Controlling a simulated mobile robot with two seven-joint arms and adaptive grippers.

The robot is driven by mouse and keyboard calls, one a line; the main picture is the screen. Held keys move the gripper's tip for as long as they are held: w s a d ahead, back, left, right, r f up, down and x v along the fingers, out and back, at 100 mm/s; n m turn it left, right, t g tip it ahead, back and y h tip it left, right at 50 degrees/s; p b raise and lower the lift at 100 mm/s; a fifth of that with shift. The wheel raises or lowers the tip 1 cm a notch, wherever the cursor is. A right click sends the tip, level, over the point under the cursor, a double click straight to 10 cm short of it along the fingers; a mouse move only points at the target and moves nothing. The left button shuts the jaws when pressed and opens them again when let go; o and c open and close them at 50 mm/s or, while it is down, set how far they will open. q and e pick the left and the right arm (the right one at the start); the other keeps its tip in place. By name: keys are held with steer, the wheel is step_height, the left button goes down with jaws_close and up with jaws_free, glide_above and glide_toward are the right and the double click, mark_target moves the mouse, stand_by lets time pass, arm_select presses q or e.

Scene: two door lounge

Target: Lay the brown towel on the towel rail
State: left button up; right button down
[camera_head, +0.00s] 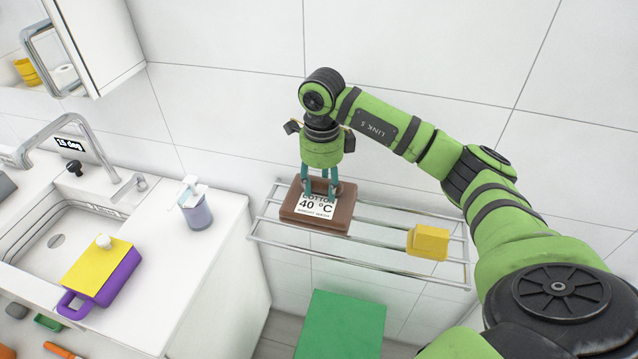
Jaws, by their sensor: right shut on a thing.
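The brown towel (317,209) is a folded block with a white label reading "COTTON 40 °C". It is at the left part of the metal towel rail (340,258), over its bars; it looks level, but I cannot tell whether it bears on them. My right gripper (321,193) reaches down from above, its fingers shut on the towel. The fingertips partly cover the label. My left gripper is not in view.
A yellow block (428,242) sits on the rail's right part. A green box-like thing (340,325) stands below. On the white counter at left are a soap dispenser (196,208), a purple and yellow container (101,272) and a sink (58,238). The rail between towel and block is bare.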

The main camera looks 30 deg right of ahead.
mark_target(317, 195)
steer(key=shift+w+f, duration=0.4)
steer(key=shift+w, duration=0.45)
steer(key=shift+f+p, duration=0.15)
steer(key=shift+p, duration=0.2)
step_height(317, 195, down, 3)
steer(key=shift+f+p, duration=0.1)
steer(key=shift+p, duration=0.95)
steer(key=shift+w+f, duration=0.1)
steer(key=shift+f, duration=0.3)
steer(key=shift+f, duration=0.15)
steer(key=c, duration=0.6)
jaws_free()
steer(key=shift+c, duration=0.2)
